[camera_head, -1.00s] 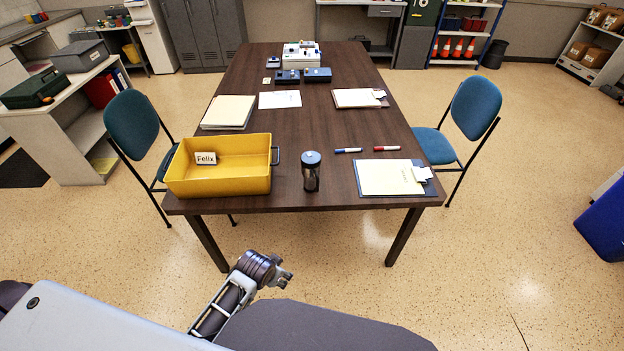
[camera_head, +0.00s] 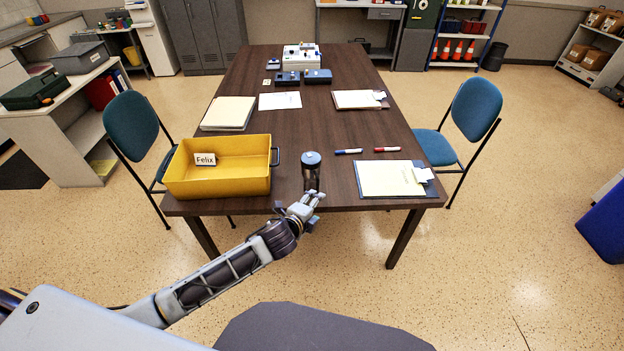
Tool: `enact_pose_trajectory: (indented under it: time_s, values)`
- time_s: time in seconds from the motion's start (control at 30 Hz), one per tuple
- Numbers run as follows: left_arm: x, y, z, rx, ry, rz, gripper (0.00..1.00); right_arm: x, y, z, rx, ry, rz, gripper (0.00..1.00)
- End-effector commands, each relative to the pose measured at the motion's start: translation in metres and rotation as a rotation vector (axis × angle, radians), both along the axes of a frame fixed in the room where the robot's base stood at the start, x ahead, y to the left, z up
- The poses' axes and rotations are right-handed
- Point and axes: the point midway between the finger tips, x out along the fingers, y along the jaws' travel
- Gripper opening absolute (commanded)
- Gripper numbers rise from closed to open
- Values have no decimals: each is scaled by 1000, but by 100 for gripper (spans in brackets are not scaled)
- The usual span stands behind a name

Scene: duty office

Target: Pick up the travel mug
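The travel mug (camera_head: 311,171) is dark with a blue lid and stands upright near the front edge of the brown table (camera_head: 260,206). My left gripper (camera_head: 311,201) is in front of the mug at the table's front edge and overlaps the mug's base in the picture. I cannot tell whether it touches the mug. The fingers are small here, and their opening is hard to make out. My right gripper does not show.
A yellow bin (camera_head: 217,185) labelled Felix stands just left of the mug. A clipboard with papers (camera_head: 390,179) and two markers (camera_head: 387,149) lie to its right. Blue chairs flank the table, with one chair (camera_head: 474,108) at right.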

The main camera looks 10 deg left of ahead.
Motion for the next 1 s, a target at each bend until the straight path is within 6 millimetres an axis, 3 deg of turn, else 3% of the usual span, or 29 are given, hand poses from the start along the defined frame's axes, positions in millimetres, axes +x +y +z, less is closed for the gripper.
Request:
enact_pose_trajectory:
  time_s: [0.27, 0.47, 0.67, 1.0]
  values:
    - [36, 1, 5, 332, -208, -274, 63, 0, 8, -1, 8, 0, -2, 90]
    - [56, 14, 2, 578, -338, -458, 63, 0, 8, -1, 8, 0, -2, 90]
    - [74, 39, -3, 826, -452, -633, 63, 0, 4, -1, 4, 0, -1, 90]
    - [94, 105, -13, 1201, -586, -896, 63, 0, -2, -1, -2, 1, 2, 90]
